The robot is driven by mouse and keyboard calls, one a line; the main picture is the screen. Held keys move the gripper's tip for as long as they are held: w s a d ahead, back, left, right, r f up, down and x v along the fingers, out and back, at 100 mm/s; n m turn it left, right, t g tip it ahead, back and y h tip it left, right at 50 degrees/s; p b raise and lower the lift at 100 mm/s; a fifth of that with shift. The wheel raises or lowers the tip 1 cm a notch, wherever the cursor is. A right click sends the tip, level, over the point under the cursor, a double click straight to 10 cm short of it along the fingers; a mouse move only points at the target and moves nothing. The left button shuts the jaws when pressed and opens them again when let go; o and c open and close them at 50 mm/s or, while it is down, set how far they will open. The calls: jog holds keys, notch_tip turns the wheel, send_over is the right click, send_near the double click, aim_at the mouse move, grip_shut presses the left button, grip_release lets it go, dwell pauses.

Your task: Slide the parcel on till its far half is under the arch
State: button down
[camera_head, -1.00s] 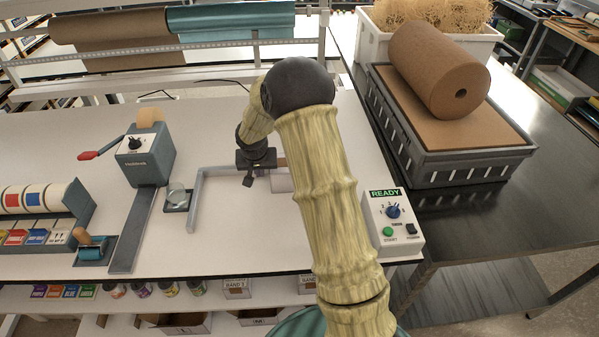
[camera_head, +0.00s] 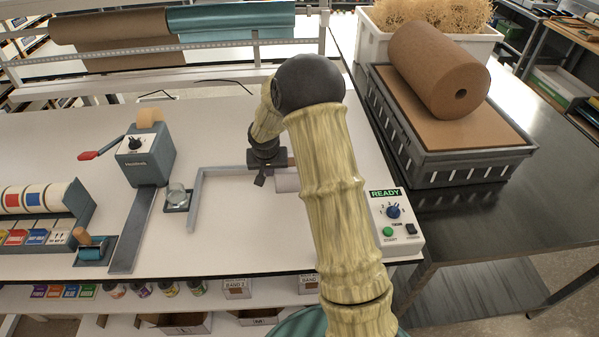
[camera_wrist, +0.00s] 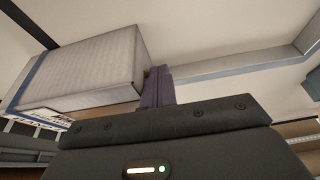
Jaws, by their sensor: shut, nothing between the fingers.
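The parcel is a pale ribbed box with a blue band in the wrist view (camera_wrist: 85,70). In the head view only a small pale part (camera_head: 286,184) shows beside my forearm, which hides the rest. My gripper (camera_head: 260,181) is shut and empty, low over the table at the parcel's left end. In the wrist view its dark fingertips (camera_wrist: 158,86) are against or very close to the parcel's end face; I cannot tell if they touch. No arch is clearly visible in the head view; my arm covers the area right of the parcel.
A grey angled metal rail (camera_head: 220,172) lies left of and behind the gripper. A control box (camera_head: 392,216) reading READY stands at the table's right edge. Bare white table lies in front of the rail.

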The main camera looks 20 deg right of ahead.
jog(key=shift+d, duration=0.1)
jog(key=shift+s+d, duration=0.25)
jog(key=shift+d, duration=0.45)
jog(key=shift+s+d, duration=0.2)
jog(key=shift+d, duration=0.5)
jog(key=shift+s+d+p, duration=0.2)
jog(key=shift+s+d, duration=0.05)
jog(key=shift+d, duration=0.5)
jog(key=shift+s+d+p, duration=0.15)
jog(key=shift+s+d, duration=0.1)
jog(key=shift+d, duration=0.45)
